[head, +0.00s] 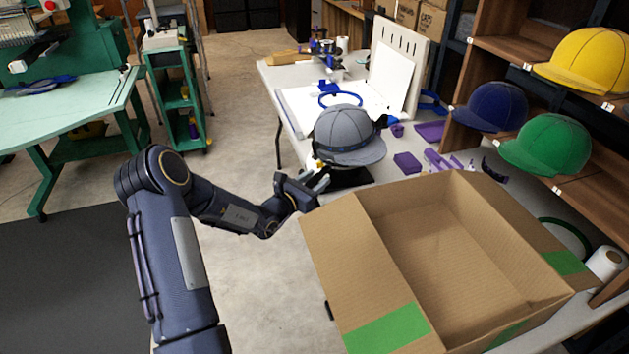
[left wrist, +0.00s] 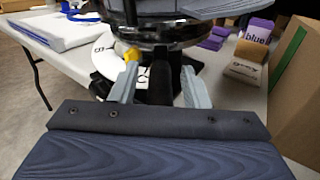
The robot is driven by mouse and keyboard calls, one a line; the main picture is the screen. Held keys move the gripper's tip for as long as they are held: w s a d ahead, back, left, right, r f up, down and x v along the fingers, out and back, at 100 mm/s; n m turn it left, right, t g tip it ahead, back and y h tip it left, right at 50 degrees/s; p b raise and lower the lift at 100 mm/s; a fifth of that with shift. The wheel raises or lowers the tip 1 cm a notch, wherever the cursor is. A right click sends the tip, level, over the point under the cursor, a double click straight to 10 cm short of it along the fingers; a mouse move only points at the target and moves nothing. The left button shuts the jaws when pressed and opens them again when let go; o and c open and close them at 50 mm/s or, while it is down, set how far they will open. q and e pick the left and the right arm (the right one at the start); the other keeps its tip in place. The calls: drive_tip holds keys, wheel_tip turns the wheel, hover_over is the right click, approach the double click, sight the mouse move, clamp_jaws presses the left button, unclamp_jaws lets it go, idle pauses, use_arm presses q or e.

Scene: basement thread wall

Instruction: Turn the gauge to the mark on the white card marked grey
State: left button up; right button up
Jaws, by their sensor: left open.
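A grey cap (head: 348,136) sits on a dark round stand with a black base (head: 347,178) near the table's front edge. In the left wrist view the stand's dark ring (left wrist: 150,36) has a yellow part (left wrist: 132,54) at its left, above a white lettered disc (left wrist: 103,62). My left gripper (head: 314,184) is close in front of the stand. Its fingers (left wrist: 158,88) are open either side of a black post; I cannot tell whether they touch it. My right gripper is out of view.
An open cardboard box (head: 370,275) stands right of my left gripper. Purple pieces (head: 408,163) lie beyond it on the white table (head: 283,92). Blue (head: 490,108), green (head: 548,146) and yellow (head: 588,62) caps are on shelves.

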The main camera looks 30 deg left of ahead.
use_arm(q)
drive_tip(key=s+a, duration=0.1)
drive_tip(key=s, duration=0.6)
drive_tip(key=shift+s+a, duration=0.25)
drive_tip(key=shift+s, duration=0.1)
